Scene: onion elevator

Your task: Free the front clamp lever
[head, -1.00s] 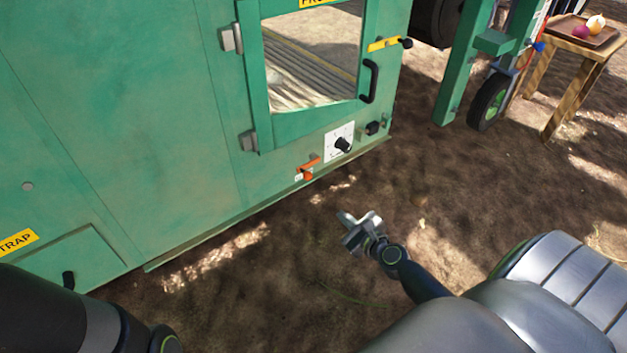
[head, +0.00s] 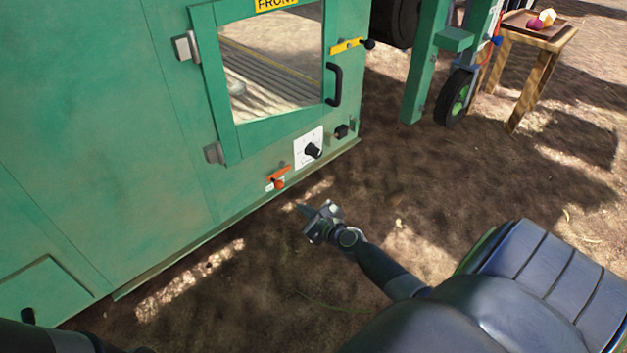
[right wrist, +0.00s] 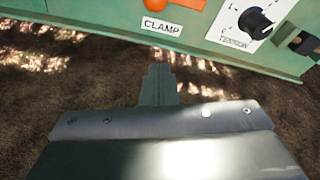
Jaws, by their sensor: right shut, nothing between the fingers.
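The front clamp lever is a small orange handle (head: 278,176) with a round orange-red knob, low on the green machine's wall below the window door. In the right wrist view its orange knob (right wrist: 160,4) shows at the top edge, cut off, above a white CLAMP label (right wrist: 161,26). My right gripper (head: 309,212) is shut and empty, below and to the right of the lever, apart from it over the ground. Its closed fingers (right wrist: 158,84) point toward the wall in the right wrist view. My left gripper is out of view.
A white tension dial (head: 309,150) with a black knob sits right of the lever. The door has a yellow latch (head: 346,46) and a black handle (head: 334,85). A wooden table (head: 540,35) stands far right. Bare ground (head: 420,180) lies open right of the machine.

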